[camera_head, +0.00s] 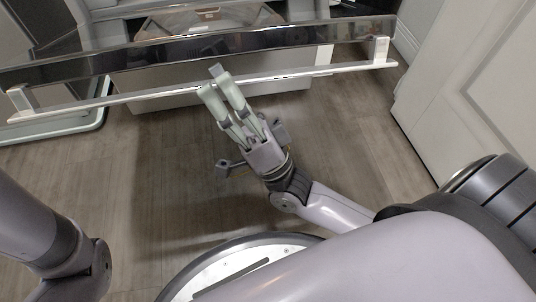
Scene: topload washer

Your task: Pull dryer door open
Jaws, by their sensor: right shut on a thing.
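The dryer door (130,62) shows edge-on from above as a long dark glossy panel across the top of the head view. It stands out from the appliance body, with a gap behind it, so it looks partly open. Its long pale bar handle (310,73) runs along the front on a bracket at each end. My right gripper (218,85) reaches up to the middle of the handle, with its fingers close together and shut on the bar. The fingertips partly hide the bar there. My left arm shows at lower left, but its gripper is out of view.
A white panelled door or cabinet front (470,90) stands close on the right. A pale-edged panel (60,128) stands at the left. The wooden floor (130,190) between my base and the appliance is clear.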

